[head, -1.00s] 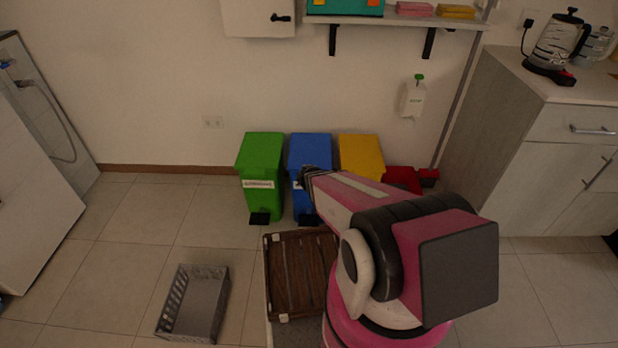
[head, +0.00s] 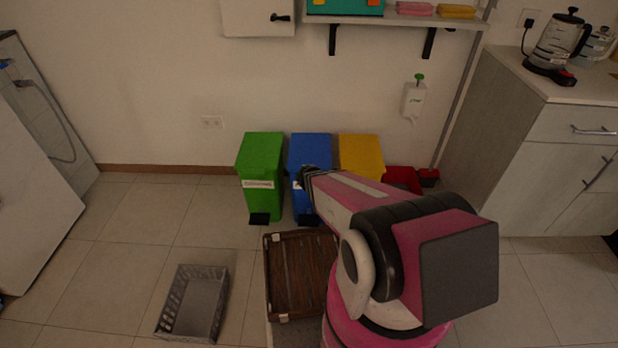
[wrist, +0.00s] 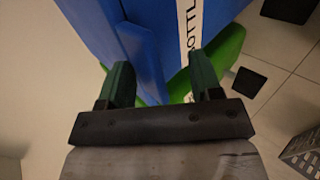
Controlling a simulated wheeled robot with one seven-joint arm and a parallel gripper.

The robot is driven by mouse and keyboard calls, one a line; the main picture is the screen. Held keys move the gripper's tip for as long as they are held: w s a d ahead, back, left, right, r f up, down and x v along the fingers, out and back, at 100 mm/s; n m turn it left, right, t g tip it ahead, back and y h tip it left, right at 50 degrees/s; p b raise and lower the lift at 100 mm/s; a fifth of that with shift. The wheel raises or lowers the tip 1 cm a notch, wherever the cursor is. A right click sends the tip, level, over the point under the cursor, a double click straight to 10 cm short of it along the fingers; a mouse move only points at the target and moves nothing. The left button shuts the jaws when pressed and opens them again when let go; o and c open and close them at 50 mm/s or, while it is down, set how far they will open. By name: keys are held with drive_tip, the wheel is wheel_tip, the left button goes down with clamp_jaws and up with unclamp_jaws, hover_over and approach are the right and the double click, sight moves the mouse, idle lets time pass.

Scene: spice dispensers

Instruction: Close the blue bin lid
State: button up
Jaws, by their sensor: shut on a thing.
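The blue bin (head: 295,207) stands against the wall between a green bin and a yellow bin. Its lid (head: 310,147) looks down over the top in the head view. My gripper (wrist: 162,78) is at the bin's upper front, and in the head view my arm hides part of that front. In the wrist view the fingers are apart, with the blue lid's rim (wrist: 140,50) between them. My gripper is shut on this rim; the exact contact is hard to see. The bin's white label (wrist: 190,30) shows beside the right finger.
The green bin (head: 262,155) is close on the left and the yellow bin (head: 360,152) on the right. A red bin (head: 402,178) is farther right. A brown slatted crate (head: 300,285) and a grey basket (head: 193,305) are in front.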

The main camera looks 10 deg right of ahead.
drive_tip(key=v, duration=1)
drive_tip(key=shift+s+r, duration=0.2)
drive_tip(key=shift+s, duration=0.05)
drive_tip(key=shift+c, duration=0.2)
